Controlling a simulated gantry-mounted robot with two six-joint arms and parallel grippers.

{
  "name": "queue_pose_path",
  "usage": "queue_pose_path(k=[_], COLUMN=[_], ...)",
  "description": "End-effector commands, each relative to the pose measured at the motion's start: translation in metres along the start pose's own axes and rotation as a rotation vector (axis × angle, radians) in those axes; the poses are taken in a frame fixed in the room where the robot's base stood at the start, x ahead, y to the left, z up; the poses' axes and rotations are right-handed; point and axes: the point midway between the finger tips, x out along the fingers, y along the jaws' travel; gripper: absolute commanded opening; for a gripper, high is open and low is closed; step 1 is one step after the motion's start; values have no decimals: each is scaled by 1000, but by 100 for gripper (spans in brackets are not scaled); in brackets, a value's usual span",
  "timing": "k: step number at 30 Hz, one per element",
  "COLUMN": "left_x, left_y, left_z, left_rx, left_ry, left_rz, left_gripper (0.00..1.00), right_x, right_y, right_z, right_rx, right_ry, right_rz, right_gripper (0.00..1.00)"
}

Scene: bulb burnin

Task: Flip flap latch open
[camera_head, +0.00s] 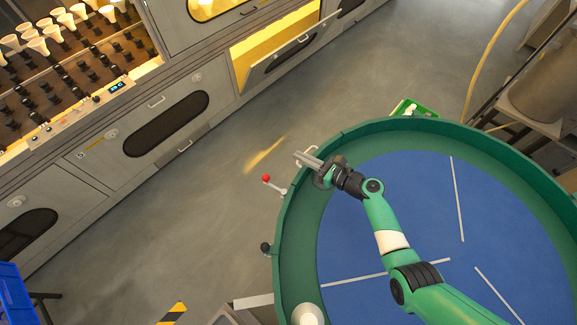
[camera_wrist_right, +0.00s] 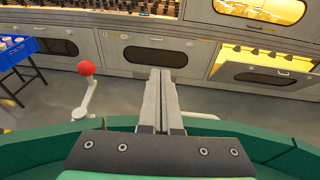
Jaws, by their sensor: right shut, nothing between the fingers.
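A grey cabinet flap (camera_head: 120,150) with a dark oval window is closed; a similar closed flap shows in the wrist view (camera_wrist_right: 115,60). Small pale handles (camera_head: 185,147) sit on the cabinet front; I cannot tell which part is the latch. Another flap (camera_head: 290,48) is tilted open before a lit yellow compartment, also in the wrist view (camera_wrist_right: 265,76). My right gripper (camera_head: 301,160) is shut and empty over the green rim, apart from the cabinets. Its fingers (camera_wrist_right: 161,76) point toward the cabinet front. My left gripper is not in view.
The green rim (camera_head: 290,230) surrounds a blue floor. A red-knobbed lever (camera_head: 266,179) stands outside it, left of my gripper. A green tray (camera_head: 417,108) lies beyond the rim. Racks of bulbs (camera_head: 40,45) are upper left. Grey floor (camera_head: 215,180) between rim and cabinets is mostly clear.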

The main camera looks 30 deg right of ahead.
Motion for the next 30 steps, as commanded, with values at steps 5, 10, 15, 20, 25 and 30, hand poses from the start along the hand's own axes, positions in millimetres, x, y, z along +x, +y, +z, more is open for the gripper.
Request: queue_pose_path(k=[5, 10, 15, 20, 25, 30], left_x=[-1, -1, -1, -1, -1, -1], left_y=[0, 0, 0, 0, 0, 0], left_z=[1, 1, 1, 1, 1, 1], left_rx=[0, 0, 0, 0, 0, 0], left_ry=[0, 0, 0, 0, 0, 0], left_rz=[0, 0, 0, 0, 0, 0], left_gripper=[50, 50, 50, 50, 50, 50], right_x=[-16, -24, -25, -25, -24, -20], right_y=[-34, -47, -49, -49, -49, -42], right_z=[4, 6, 6, 6, 6, 7], right_rx=[0, 0, -1, -1, -1, -4], right_ry=[-1, 0, 0, 0, 0, 0], right_rz=[-3, 0, 1, 1, 1, 15], right_gripper=[0, 0, 0, 0, 0, 0])
